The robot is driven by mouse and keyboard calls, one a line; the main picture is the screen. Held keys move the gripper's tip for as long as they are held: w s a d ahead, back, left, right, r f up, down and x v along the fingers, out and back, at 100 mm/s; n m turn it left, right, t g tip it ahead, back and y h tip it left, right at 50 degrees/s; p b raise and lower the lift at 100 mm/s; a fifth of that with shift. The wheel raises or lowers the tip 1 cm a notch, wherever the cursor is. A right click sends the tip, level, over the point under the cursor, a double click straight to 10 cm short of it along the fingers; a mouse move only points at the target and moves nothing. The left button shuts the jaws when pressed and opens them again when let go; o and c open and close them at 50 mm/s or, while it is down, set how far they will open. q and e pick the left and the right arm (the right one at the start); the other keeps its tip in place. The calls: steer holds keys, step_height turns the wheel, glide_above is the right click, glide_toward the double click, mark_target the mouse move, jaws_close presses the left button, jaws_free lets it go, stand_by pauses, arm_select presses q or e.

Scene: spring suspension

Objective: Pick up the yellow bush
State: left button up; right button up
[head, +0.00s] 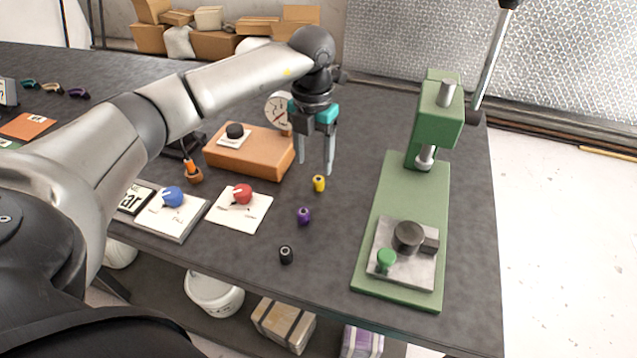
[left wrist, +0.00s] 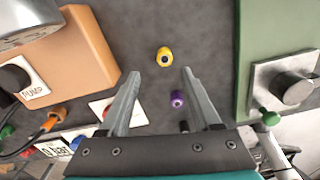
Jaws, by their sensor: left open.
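The yellow bush (head: 319,183) is a small ring-shaped piece on the dark table, left of the green press. In the left wrist view the yellow bush (left wrist: 165,57) lies beyond the fingertips, roughly between their lines, with its dark hole facing the camera. My left gripper (head: 316,170) is open and empty, pointing down above the table close to the yellow bush. In the left wrist view the two fingers of my left gripper (left wrist: 162,74) are spread wide. My right gripper does not show.
A purple bush (head: 304,215) and a black bush (head: 286,254) lie nearer. The green press (head: 400,185) stands right, an orange-brown box (head: 249,152) left. Cards with a red knob (head: 243,194) and a blue knob (head: 173,197) lie at left.

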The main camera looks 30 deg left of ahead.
mark_target(319, 179)
arm_select(q)
steer(key=f, duration=0.5)
steer(key=shift+w+d+f, duration=0.3)
steer(key=shift+w+d, duration=0.05)
steer(key=shift+d, duration=0.05)
steer(key=shift+c, duration=0.2)
jaws_close()
